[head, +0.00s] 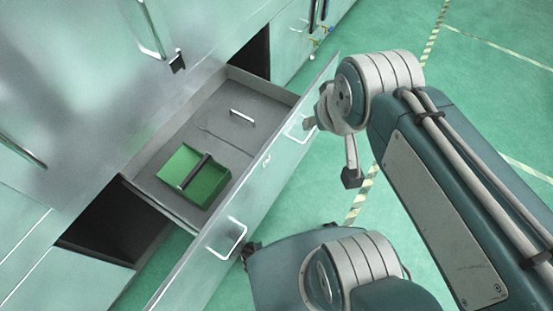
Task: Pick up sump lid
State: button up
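In the head view an open drawer holds a flat grey panel with a bright bar handle (242,117) at its far end. This may be the sump lid, but its edges blend with the grey drawer floor, so I cannot be sure. My gripper (327,112) is at the end of my arm, to the right of the drawer front and apart from the handle. It is small and partly hidden by my wrist, so its fingers do not show clearly. I see nothing held in it.
A green open box (207,186) with a dark bar across it sits in the near part of the drawer (146,174). The drawer front (222,240) with its handles stands between my arm and the drawer's inside. Steel cabinets (95,60) rise behind; green floor is clear at right.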

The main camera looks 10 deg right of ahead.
aim_at(244, 123)
jog(key=i+l+u, duration=0.15)
jog(key=l+u, duration=0.25)
jog(key=i+l+u, duration=0.1)
jog(key=l+u, duration=0.3)
jog(key=i+l+u, duration=0.25)
jog(key=l+u, duration=0.2)
jog(key=l, duration=0.15)
jog(key=i+l+u, duration=0.25)
jog(key=k+l, duration=0.05)
